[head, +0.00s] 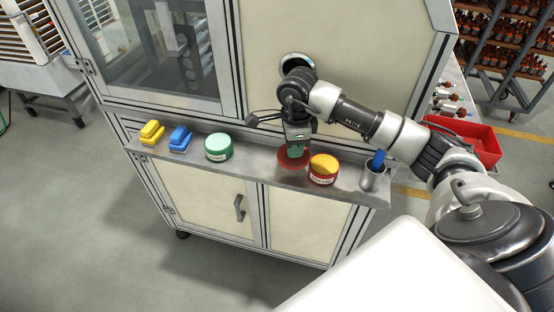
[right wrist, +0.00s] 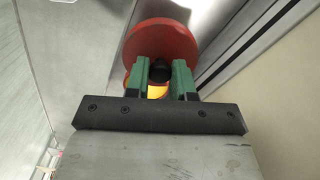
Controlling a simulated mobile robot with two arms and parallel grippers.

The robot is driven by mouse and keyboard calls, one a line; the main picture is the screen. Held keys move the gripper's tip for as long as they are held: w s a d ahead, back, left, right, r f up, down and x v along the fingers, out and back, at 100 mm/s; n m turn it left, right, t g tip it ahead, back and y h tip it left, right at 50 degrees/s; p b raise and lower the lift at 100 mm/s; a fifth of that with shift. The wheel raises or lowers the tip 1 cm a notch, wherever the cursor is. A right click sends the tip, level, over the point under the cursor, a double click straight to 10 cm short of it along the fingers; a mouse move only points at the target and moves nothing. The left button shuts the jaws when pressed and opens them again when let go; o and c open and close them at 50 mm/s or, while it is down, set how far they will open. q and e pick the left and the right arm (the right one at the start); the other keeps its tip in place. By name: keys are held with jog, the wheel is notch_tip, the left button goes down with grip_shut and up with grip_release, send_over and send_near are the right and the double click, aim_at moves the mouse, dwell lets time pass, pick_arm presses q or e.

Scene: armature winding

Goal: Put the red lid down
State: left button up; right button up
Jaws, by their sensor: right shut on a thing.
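The red lid (head: 286,163) is a round red disc at the shelf in the head view, left of the red tin. My right gripper (head: 297,150) points down at it with green fingertips. In the right wrist view the red lid (right wrist: 150,38) is beyond the green fingers, and my right gripper (right wrist: 160,75) is shut on its dark knob. I cannot tell whether the lid touches the shelf or hangs just above it. The red tin (head: 322,179) with a yellow top stands close on the right. My left gripper is not in view.
The narrow metal shelf (head: 260,171) also carries a green tin (head: 218,147), a blue block (head: 180,139), a yellow block (head: 152,132) and a metal cup (head: 374,178) with a blue item. The cabinet wall rises behind. A red bin (head: 480,140) is at right.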

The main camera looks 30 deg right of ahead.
jog(key=b, duration=0.2)
send_over(278, 165)
notch_tip(278, 165, down, 3)
jog(key=shift+f, duration=0.1)
jog(key=shift+f+b, duration=1)
jog(key=shift+f, duration=0.9)
jog(key=shift+f, duration=0.1)
jog(key=o, duration=0.9)
notch_tip(278, 165, up, 12)
jog(key=p, duration=0.7)
